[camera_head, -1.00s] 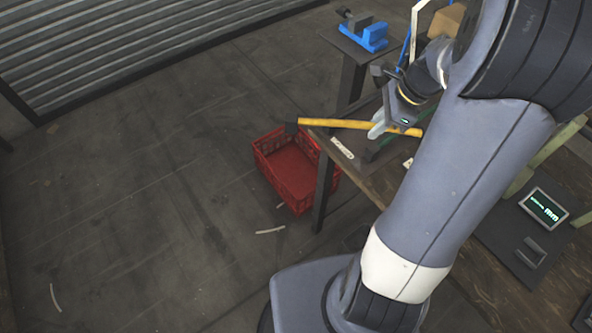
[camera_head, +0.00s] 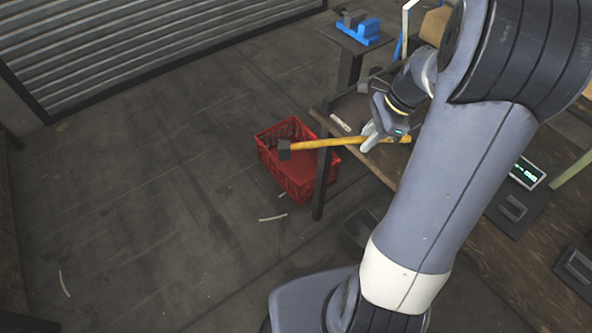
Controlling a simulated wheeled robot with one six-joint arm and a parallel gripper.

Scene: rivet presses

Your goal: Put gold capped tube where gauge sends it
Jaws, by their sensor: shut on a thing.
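The tube lies nearly level and sticks out left past the bench edge. A dark block-like cap is on its left end, in front of the red crate (camera_head: 290,188) in the picture; its height above the crate is hard to tell. The gauge display (camera_head: 530,173) shows green characters at the right, too small to read and partly hidden by my arm.
The red crate stands on the floor beside the bench leg (camera_head: 322,185). A white label (camera_head: 340,124) is on the bench corner. A blue vise (camera_head: 359,30) stands on a small table behind. Dark fixtures (camera_head: 514,208) sit on the right bench. The left floor is mostly clear.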

